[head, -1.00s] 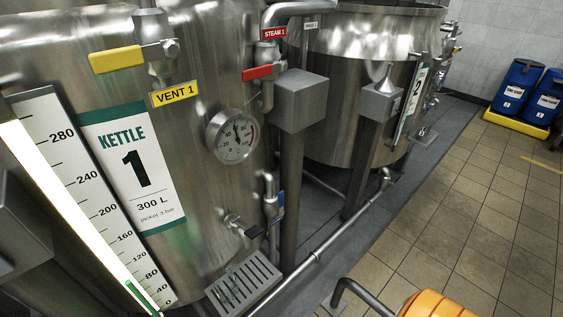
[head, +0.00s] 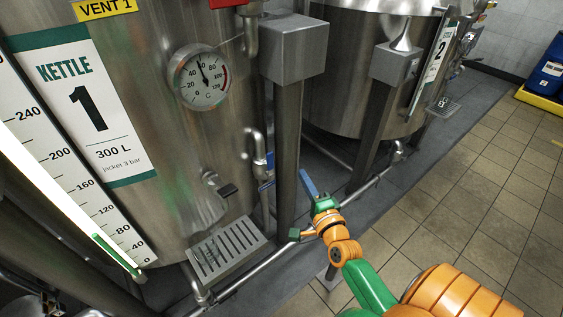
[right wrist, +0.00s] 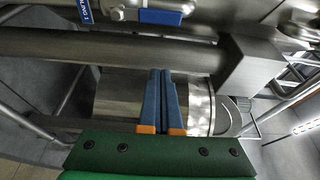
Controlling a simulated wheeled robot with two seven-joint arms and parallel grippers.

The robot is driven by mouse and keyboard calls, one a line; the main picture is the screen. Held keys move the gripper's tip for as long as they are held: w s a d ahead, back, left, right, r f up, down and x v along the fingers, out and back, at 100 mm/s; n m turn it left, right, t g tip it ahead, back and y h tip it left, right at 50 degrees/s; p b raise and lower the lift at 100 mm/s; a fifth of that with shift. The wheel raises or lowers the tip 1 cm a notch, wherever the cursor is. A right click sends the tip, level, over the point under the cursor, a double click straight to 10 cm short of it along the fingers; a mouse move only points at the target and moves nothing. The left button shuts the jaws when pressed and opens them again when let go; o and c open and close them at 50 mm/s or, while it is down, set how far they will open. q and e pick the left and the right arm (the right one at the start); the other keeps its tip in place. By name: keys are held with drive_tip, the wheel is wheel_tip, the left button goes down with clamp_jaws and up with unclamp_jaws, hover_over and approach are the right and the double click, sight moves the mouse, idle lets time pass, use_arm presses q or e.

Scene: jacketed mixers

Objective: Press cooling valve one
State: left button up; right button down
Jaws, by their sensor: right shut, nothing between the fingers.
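The cooling valve with a blue handle and blue label (head: 268,162) is on a thin pipe at the lower right side of kettle one (head: 125,200). In the right wrist view a blue handle (right wrist: 160,17) and a blue label (right wrist: 86,11) show at the top edge, beyond a horizontal metal post. My right gripper (head: 307,183) has blue fingers, shut and empty. It is right of the valve in the head view, near the grey post and apart from the valve. Its fingers show closed together in the right wrist view (right wrist: 167,80). My left gripper is not in view.
A grey post with a box on top (head: 292,48) stands between my right gripper and the valve in the head view. A drain grate (head: 228,247) and floor pipe lie below. Kettle two (head: 350,85) stands behind. The tiled floor (head: 470,200) at right is clear.

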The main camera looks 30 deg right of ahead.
sight(271, 166)
drive_tip(key=w+a, duration=0.1)
drive_tip(key=w, duration=0.8)
drive_tip(key=shift+a, duration=0.25)
